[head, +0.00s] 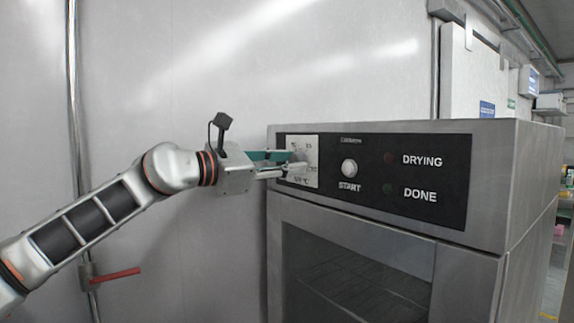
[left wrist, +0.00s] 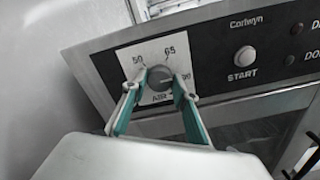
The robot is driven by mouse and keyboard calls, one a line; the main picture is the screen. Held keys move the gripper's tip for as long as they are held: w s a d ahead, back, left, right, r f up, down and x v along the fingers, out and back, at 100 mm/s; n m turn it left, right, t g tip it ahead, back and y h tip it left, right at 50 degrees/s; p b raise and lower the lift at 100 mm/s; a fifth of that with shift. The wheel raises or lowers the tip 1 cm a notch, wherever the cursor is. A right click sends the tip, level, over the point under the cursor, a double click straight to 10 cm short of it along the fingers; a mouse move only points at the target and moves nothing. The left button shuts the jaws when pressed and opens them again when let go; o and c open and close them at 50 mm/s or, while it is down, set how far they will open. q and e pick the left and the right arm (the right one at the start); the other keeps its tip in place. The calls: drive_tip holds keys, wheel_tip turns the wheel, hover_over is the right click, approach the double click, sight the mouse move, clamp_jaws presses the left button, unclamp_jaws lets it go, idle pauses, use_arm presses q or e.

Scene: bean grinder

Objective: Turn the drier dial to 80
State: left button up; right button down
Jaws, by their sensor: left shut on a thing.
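The drier dial (left wrist: 160,77) is a round grey knob on a white plate (left wrist: 120,59) at the left of the drier's black control panel. In the left wrist view, the plate reads 50 at left, 65 at top and AIR at the bottom. The mark at right is partly covered by a finger. My left gripper (head: 287,163) has its green-and-grey fingers on either side of the dial and is shut on it. The fingers partly hide the dial in the head view. I cannot tell for sure where the dial points. My right gripper is in neither view.
The drier (head: 487,183) has a START button (head: 349,168) right of the dial, with dark DRYING (head: 389,158) and DONE (head: 387,188) lamps. Its glass door (head: 345,275) is below. A pipe with a red valve handle (head: 117,275) runs along the wall at left.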

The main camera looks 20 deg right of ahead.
use_arm(q)
drive_tip(key=shift+f+m, duration=0.15)
drive_tip(key=shift+m, duration=1.35)
drive_tip(key=o, duration=1.1)
drive_tip(key=v, duration=1.2)
